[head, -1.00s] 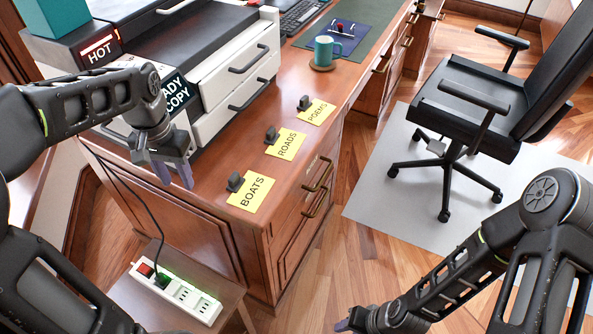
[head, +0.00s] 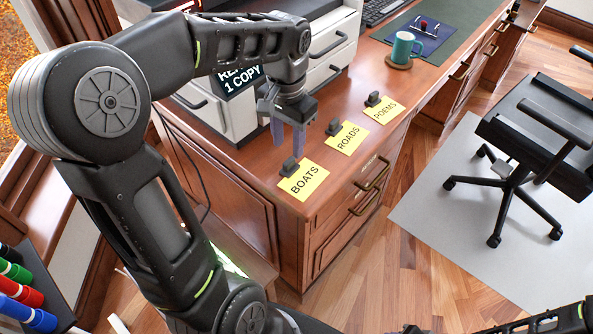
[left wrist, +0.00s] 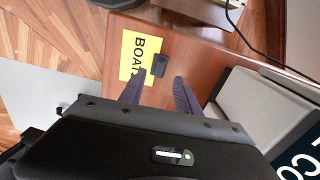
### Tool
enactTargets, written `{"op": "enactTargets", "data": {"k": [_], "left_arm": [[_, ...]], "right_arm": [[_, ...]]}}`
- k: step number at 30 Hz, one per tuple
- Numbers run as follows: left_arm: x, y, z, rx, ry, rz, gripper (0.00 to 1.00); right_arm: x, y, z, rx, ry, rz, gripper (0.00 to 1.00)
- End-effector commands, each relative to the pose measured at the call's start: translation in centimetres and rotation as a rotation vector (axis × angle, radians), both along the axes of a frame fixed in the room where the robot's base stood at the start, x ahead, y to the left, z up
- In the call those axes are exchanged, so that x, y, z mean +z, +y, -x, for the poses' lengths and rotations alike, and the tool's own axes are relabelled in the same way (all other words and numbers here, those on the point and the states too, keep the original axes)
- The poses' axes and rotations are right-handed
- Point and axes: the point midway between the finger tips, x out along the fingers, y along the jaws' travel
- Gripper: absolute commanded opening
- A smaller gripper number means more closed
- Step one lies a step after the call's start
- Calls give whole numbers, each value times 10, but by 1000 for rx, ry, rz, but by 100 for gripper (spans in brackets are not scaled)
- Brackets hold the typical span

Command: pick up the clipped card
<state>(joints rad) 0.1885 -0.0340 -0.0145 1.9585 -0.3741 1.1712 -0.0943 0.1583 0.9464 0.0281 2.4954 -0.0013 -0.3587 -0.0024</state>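Three yellow cards with dark clips at their far-left ends lie in a row on the wooden desk: BOATS (head: 304,181), ROADS (head: 346,139) and POEMS (head: 384,109). My left gripper (head: 286,135) is open and empty, its fingers pointing down, close to the BOATS card's clip (head: 289,167). The fingers are apart from the clip. Only a dark bit of my right gripper (head: 411,330) shows at the bottom edge.
A teal mug (head: 402,47) on a coaster is farther back. The desk's front edge runs close by the cards. An office chair (head: 520,140) stands on a floor mat to the right.

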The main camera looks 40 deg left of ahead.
Motion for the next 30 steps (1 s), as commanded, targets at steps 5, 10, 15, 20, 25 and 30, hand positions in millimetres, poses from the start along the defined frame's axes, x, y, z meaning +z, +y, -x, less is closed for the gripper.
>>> {"op": "enactTargets", "data": {"k": [5,10,15,20,25,30], "left_arm": [[-3,0,0,0,-1,0,39],[-4,0,0,0,-1,0,39],[-22,0,0,1,2,1,39],[-46,0,-1,0,2,1,39],[-55,0,-1,0,0,0,39],[-55,0,-1,0,-1,0,39]], "right_arm": [[0,0,0,0,0,0,36],[0,0,0,0,0,0,36],[-2,0,0,0,0,0,36],[-4,0,0,0,0,0,36],[-4,0,0,0,0,0,36],[-4,0,0,0,0,0,36]]}}
